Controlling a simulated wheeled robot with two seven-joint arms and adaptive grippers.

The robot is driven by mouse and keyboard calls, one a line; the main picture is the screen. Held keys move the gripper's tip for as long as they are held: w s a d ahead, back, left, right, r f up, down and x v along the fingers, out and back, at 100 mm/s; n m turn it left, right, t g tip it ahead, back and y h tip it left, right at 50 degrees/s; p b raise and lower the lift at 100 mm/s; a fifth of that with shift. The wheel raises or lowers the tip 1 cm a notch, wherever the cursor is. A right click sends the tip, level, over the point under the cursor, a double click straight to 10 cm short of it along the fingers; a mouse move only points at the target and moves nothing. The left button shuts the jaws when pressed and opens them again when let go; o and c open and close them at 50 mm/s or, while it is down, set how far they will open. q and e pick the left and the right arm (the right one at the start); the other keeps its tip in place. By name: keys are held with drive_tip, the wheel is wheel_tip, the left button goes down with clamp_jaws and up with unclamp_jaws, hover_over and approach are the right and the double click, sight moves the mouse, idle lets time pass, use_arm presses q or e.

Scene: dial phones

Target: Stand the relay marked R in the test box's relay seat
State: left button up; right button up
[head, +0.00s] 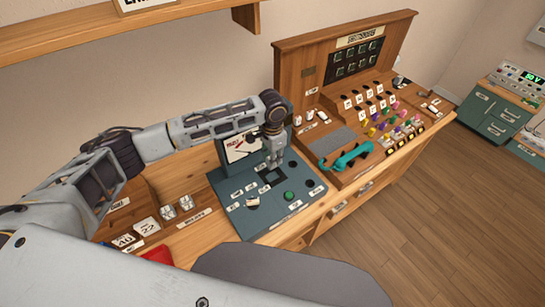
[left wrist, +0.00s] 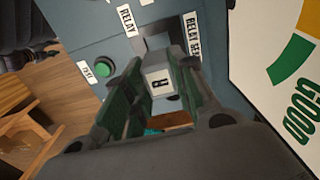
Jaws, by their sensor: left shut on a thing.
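The test box (head: 225,182) is a blue-grey panel with a dark square relay seat (head: 271,178) near its middle. My left gripper (head: 275,160) points down over the panel, close to the seat's back edge. In the left wrist view, the gripper (left wrist: 160,100) is shut on a pale relay (left wrist: 158,77) marked R. The relay is between the dark green finger pads, near the labels reading RELAY and RELAY SE. The gripper mostly hides the relay in the head view. I cannot tell whether its lower end touches the seat. My right gripper is not in view.
A meter (head: 240,147) stands at the panel's back, with a green button (head: 289,196) at its front. A wooden switchboard (head: 345,105) with a teal handset (head: 346,157) stands to the right. Small clear-topped parts (head: 177,207) and white cards lie left of the box.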

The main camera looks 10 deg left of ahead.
use_arm(q)
drive_tip(key=shift+f+b, duration=0.85)
drive_tip(key=shift+b, duration=0.1)
drive_tip(key=shift+f+b, duration=0.85)
drive_tip(key=shift+b, duration=0.35)
drive_tip(key=shift+f, duration=0.95)
drive_tip(key=shift+p, duration=0.7)
drive_tip(key=shift+p, duration=0.35)
drive_tip(key=shift+f+p, duration=0.1)
drive_tip(key=shift+p, duration=0.3)
